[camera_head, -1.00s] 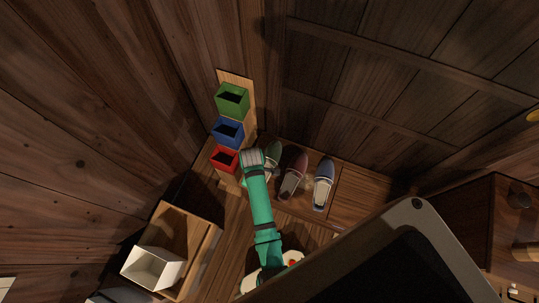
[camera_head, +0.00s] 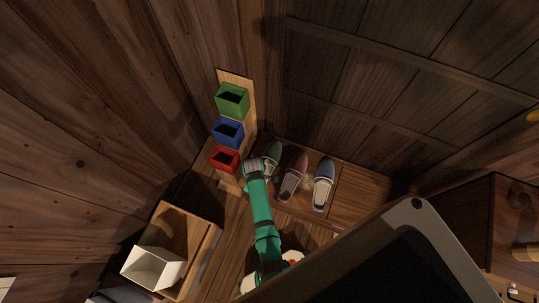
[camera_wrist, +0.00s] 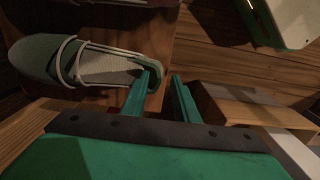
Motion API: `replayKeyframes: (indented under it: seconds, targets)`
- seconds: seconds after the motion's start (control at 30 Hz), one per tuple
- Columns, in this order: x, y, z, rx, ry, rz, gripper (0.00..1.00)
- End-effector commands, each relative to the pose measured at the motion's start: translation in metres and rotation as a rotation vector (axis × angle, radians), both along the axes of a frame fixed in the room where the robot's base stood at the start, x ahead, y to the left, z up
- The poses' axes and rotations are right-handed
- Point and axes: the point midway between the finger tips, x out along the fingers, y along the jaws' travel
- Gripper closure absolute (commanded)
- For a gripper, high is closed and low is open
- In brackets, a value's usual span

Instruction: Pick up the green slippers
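My two green fingers are apart. The left finger overlaps the heel rim and the right finger is just beyond it. I cannot tell whether either touches the slipper. In the head view my gripper is at the near end of the green slippers.
Red slippers (camera_head: 293,176) and blue slippers (camera_head: 323,184) stand to the right. Green (camera_head: 232,99), blue (camera_head: 228,132) and red (camera_head: 225,160) boxes line a board at the left. A wooden box with a white container (camera_head: 153,267) is at the lower left.

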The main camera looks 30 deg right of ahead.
Motion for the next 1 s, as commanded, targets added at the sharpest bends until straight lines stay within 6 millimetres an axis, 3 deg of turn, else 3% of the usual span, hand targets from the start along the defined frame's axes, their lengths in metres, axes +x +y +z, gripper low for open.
replayKeyframes:
  seconds: [0.07, 0.17, 0.2, 0.67, 0.9, 1.0]
  targets:
    - [0.0, 0.0, 0.0, 0.0, 0.0, 0.0, 0.73]
    - [0.0, 0.0, 0.0, 0.0, 0.0, 0.0, 0.97]
    - [0.0, 0.0, 0.0, 0.0, 0.0, 0.0, 1.0]
    - [0.0, 0.0, 0.005, 0.0, -0.001, 0.0, 1.0]
    - [0.0, 0.0, 0.034, -0.001, -0.003, 0.0, 1.0]
    - [-0.018, 0.004, 0.05, -0.001, -0.001, 0.0, 1.0]
